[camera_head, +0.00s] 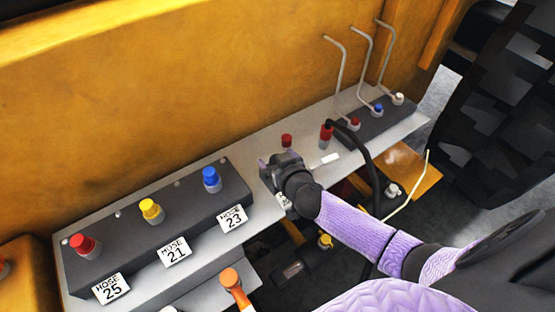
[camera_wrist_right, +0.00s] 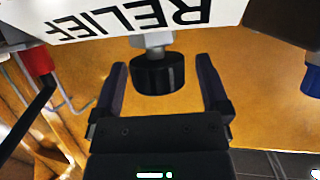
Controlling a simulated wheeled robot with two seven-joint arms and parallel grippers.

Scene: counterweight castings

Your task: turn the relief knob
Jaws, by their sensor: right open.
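The relief knob (camera_wrist_right: 158,74) is a black round knob on a silver stem in the right wrist view. It sits beside a white label (camera_wrist_right: 130,18) reading RELIEF, which appears upside down there. My right gripper (camera_wrist_right: 163,80) is open, with one finger on each side of the knob and visible gaps between. In the head view my right gripper (camera_head: 274,170) is over the grey shelf, right of the blue cap, and the knob is hidden behind it and my arm. My left gripper is not in view.
A dark block (camera_head: 150,225) with red, yellow and blue caps and hose labels stands at left on the grey shelf (camera_head: 262,140). A second block (camera_head: 375,125) with bent pipes is at right. A red-ended black hose (camera_head: 366,160) hangs near my right arm. A yellow wall (camera_head: 180,90) stands behind.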

